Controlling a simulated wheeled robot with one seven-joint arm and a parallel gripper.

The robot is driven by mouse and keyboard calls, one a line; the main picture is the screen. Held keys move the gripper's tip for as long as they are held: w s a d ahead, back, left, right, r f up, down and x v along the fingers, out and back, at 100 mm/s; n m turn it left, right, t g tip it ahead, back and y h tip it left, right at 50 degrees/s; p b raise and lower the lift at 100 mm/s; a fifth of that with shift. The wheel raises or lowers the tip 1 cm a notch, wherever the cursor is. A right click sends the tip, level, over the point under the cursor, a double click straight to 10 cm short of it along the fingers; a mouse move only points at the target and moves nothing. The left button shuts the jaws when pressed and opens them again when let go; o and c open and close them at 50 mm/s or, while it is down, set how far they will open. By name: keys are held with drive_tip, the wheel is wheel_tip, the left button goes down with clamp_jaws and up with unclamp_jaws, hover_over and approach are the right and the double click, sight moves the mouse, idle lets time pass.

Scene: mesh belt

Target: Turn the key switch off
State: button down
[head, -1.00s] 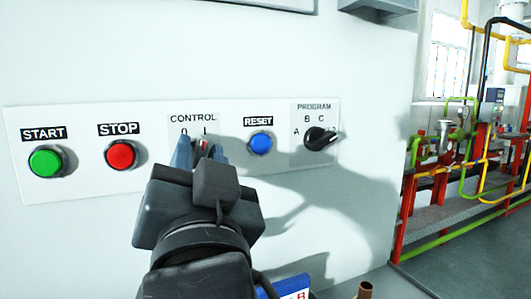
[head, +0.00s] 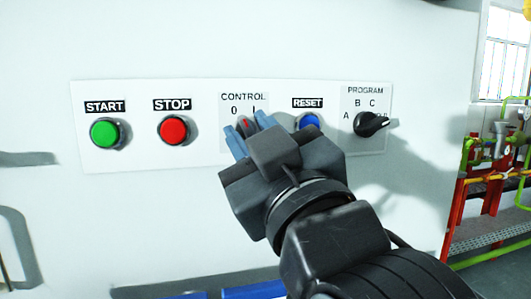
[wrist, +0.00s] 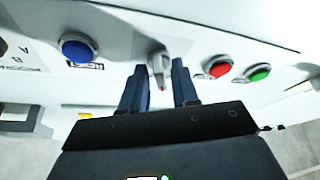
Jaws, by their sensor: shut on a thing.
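The control key switch (head: 245,122) is on the white panel under the label CONTROL, below the marks 0 and I. Its red mark tilts slightly to the left, toward 0. My gripper (head: 250,131) comes from the lower right, and its blue fingers stand on either side of the switch, shut on it. In the wrist view the grey switch (wrist: 158,60) with its red mark sits between the two fingers. The fingers and gripper body hide the switch's lower part in the head view.
The green START button (head: 104,132) and red STOP button (head: 173,130) are to the left. The blue RESET button (head: 310,121) is close to my gripper on the right. The black PROGRAM knob (head: 371,124) is further right. Pipework (head: 500,175) stands at the far right.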

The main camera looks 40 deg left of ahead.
drive_tip(key=shift+f+n+b, duration=0.1)
drive_tip(key=shift+n+b, duration=0.25)
drive_tip(key=shift+n, duration=0.35)
drive_tip(key=shift+g, duration=0.4)
drive_tip(key=c, duration=1.2)
unclamp_jaws()
drive_tip(key=b+v, duration=0.1)
drive_tip(key=v, duration=0.6)
drive_tip(key=shift+s+d+b, duration=0.15)
drive_tip(key=shift+d+b, duration=0.1)
drive_tip(key=shift+b, duration=0.1)
drive_tip(key=shift+f, duration=0.15)
